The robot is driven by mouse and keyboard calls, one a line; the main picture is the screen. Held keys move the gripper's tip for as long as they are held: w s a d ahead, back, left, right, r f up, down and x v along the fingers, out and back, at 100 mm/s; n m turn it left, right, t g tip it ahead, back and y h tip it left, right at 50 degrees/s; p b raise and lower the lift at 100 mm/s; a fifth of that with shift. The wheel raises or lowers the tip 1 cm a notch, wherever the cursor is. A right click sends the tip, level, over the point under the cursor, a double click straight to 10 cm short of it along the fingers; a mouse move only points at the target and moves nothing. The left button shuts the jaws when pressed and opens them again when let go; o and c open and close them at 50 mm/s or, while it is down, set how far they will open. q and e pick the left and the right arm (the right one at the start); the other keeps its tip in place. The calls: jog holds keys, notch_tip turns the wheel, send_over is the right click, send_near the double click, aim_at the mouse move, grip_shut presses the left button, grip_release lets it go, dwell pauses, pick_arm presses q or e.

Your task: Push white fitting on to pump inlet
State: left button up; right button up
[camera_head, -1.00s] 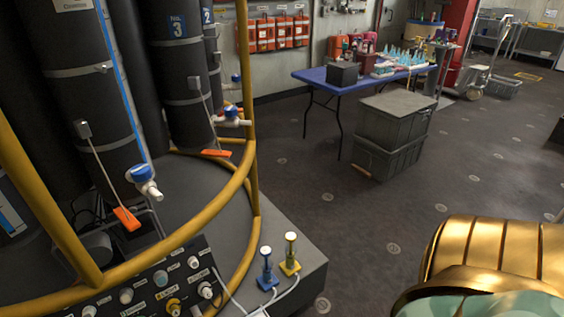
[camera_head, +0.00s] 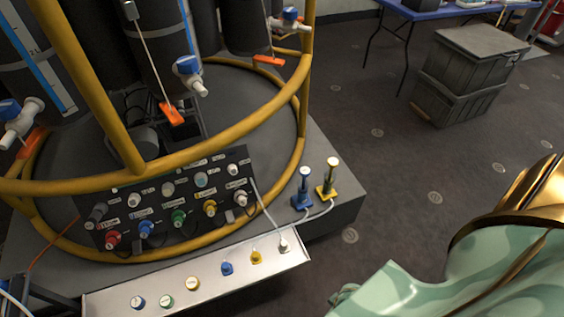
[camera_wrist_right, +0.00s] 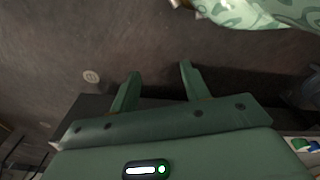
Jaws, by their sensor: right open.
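A white fitting (camera_head: 283,245) with a pale hose running from it stands at the right end of a metal shelf (camera_head: 210,281) in the head view. Above the shelf is a dark panel (camera_head: 160,222) with several coloured and white ports, among them a white one (camera_head: 232,170). I cannot tell which port is the pump inlet; the labels are too small to read. My right gripper (camera_wrist_right: 158,82) is open and empty in the right wrist view, over dark floor. My right arm shows at lower right in the head view, its gripper out of view. My left gripper is not in view.
Blue (camera_head: 303,190) and yellow (camera_head: 329,180) upright posts stand on the platform corner with hoses. A yellow rail (camera_head: 230,122) curves around black cylinders with blue-handled valves (camera_head: 188,66). Grey crates (camera_head: 470,65) stand at back right. The floor between is clear.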

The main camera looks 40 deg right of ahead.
jog(key=w+r+m+b, duration=0.15)
jog(key=w+b, duration=0.35)
jog(key=w, duration=1.3)
notch_tip(320, 180, up, 5)
jog(key=m+g+b, duration=0.1)
jog(key=m+b, duration=0.1)
jog(key=b, duration=0.3)
send_over(284, 243)
jog(key=shift+s+f, duration=0.1)
jog(key=shift+s, duration=0.15)
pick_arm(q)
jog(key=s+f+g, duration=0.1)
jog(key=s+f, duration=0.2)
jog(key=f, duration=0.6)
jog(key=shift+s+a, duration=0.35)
pick_arm(e)
jog(key=shift+w+r, duration=0.2)
jog(key=shift+r, duration=0.4)
jog(key=shift+f, duration=0.1)
